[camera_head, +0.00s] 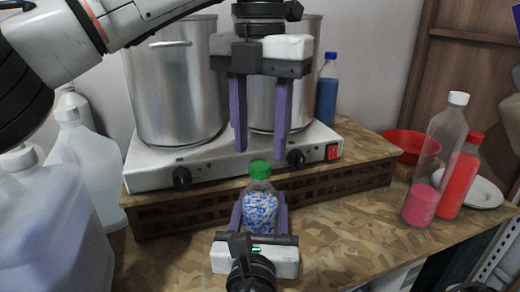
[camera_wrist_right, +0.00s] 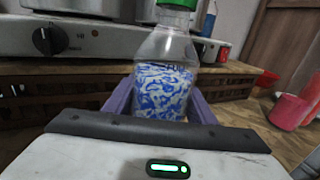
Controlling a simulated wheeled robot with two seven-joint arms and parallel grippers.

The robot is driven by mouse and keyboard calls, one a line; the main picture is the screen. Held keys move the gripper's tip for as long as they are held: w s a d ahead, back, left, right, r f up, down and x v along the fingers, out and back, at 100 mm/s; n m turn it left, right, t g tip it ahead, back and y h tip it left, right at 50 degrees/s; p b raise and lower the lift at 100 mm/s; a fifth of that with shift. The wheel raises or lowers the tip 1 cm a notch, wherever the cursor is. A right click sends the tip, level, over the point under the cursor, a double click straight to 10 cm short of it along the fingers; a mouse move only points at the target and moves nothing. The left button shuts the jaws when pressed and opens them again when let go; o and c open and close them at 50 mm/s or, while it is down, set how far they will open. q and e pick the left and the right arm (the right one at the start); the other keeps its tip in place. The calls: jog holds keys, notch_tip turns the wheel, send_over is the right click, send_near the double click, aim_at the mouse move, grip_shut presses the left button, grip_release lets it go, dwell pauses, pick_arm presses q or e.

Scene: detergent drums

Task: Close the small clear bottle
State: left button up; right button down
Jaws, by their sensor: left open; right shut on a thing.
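The small clear bottle (camera_head: 260,205) stands upright, filled with blue and white pieces. A green cap (camera_head: 259,170) sits on its neck; whether it is screwed tight cannot be told. The bottle also shows in the right wrist view (camera_wrist_right: 163,92), where its cap (camera_wrist_right: 178,3) is cut by the top edge. My right gripper (camera_head: 260,208) is shut on the bottle's body, a purple finger on each side. My left gripper (camera_head: 261,152) is open above the bottle, fingers pointing down, its tips slightly higher than the cap and apart from it.
A white double hot plate (camera_head: 225,160) with two steel pots (camera_head: 175,90) stands on a wooden riser (camera_head: 330,188) behind. White jugs (camera_head: 80,155) are at left. A blue bottle (camera_head: 327,92), pink bottle (camera_head: 420,205), red bottle (camera_head: 457,185) and red bowl (camera_head: 400,143) are at right. Front-right counter is clear.

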aim_at(260, 165)
pick_arm(q)
jog(key=shift+f, duration=1.65)
grip_shut()
jog(key=shift+o, duration=0.6)
grip_release()
